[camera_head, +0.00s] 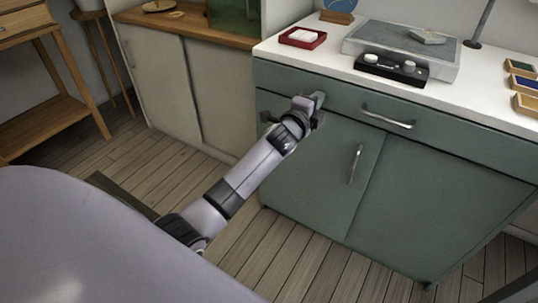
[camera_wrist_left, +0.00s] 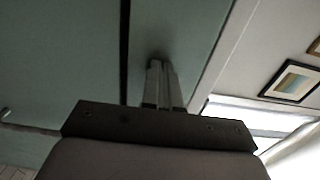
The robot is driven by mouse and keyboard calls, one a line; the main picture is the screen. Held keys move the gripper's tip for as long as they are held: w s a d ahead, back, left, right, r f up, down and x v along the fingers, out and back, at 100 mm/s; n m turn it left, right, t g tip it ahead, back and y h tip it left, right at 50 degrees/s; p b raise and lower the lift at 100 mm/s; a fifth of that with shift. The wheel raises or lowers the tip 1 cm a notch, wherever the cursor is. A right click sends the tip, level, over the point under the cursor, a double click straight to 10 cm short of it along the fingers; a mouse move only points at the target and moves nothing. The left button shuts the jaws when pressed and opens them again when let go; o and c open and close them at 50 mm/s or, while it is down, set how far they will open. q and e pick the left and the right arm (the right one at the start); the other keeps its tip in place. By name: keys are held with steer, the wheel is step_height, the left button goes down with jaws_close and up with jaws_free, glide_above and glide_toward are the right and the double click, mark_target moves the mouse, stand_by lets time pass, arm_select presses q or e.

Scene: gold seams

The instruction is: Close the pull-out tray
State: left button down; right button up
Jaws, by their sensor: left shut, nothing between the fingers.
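The pull-out tray shows as the wide green top drawer front (camera_head: 460,138) of the green cabinet, with a metal bar handle (camera_head: 388,118). It looks flush or nearly so; I cannot tell whether a small gap is left. My left gripper (camera_head: 317,98) is at the upper left part of this front, left of the handle. In the left wrist view its fingers (camera_wrist_left: 158,80) are together and empty, with their tips at or very near a green panel (camera_wrist_left: 185,35). Contact is hard to confirm. My right gripper is not in view.
The white countertop (camera_head: 310,62) above holds a red dish (camera_head: 302,37), a grey slab (camera_head: 440,52) and a black control box (camera_head: 393,68). A cabinet door with a vertical handle (camera_head: 355,163) is below. A wooden table (camera_head: 45,70) stands at left. The floor between is clear.

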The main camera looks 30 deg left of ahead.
arm_select(q)
steer(key=shift+w+a+r, duration=0.1)
steer(key=shift+w+r, duration=0.25)
steer(key=shift+w, duration=0.15)
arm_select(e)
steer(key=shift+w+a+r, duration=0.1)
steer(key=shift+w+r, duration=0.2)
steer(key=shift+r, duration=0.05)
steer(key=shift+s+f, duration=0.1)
